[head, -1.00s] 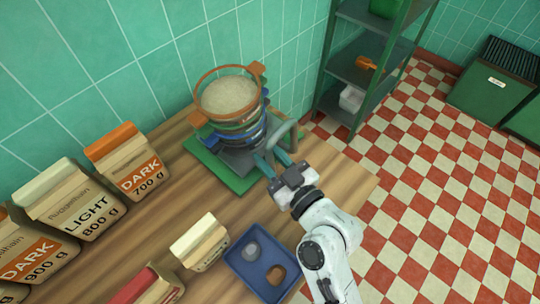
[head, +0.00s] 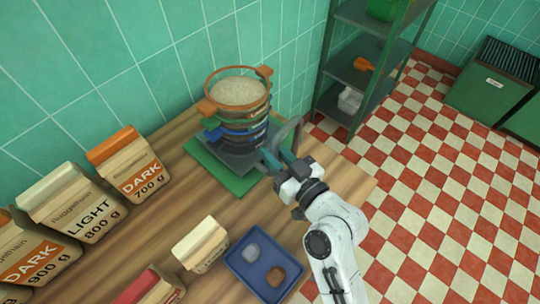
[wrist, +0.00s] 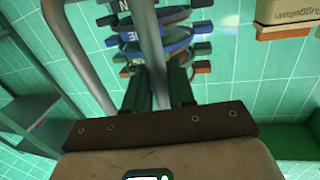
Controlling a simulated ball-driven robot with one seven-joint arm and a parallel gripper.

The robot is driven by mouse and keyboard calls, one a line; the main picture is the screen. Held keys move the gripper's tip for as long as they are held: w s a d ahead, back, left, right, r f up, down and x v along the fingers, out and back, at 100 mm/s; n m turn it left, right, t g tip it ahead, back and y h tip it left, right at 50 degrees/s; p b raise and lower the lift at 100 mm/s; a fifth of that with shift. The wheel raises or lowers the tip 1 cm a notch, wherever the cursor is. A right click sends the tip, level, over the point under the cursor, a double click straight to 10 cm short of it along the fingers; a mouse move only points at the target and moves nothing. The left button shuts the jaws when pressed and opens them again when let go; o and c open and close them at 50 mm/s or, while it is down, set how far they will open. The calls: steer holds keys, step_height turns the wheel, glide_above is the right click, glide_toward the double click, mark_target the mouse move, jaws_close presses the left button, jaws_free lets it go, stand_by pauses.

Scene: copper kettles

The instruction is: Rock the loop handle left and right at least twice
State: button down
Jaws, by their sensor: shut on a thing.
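The grey loop handle (head: 294,132) stands at the right side of a sieve stack (head: 237,118) on a dark plate over a green base (head: 240,183). My gripper (head: 277,161) is shut on the loop handle near its front side. In the wrist view the handle (wrist: 149,45) shows as two grey bars; one runs down between the dark fingers (wrist: 160,92), the other stands free at left. The stack has an orange-rimmed top sieve (head: 238,91) holding pale grains, with several coloured sieves below. The exact contact is partly hidden by the fingers.
Paper bags (head: 130,166) line the wall at left, and a small cream bag (head: 200,244) stands in front. A blue tray (head: 262,264) lies beside my arm. A green shelf rack (head: 360,68) stands behind at right. The counter's right edge is close to my arm.

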steer(key=shift+w+d+r+m, duration=0.1)
steer(key=shift+w+d+m, duration=0.25)
steer(key=shift+m, duration=0.15)
steer(key=c, duration=1.1)
jaws_free()
steer(key=shift+s, duration=0.1)
steer(key=b+v, duration=0.3)
steer(key=v, duration=0.7)
steer(key=shift+s+d, duration=0.2)
steer(key=shift+s, duration=0.05)
steer(key=shift+r, duration=0.1)
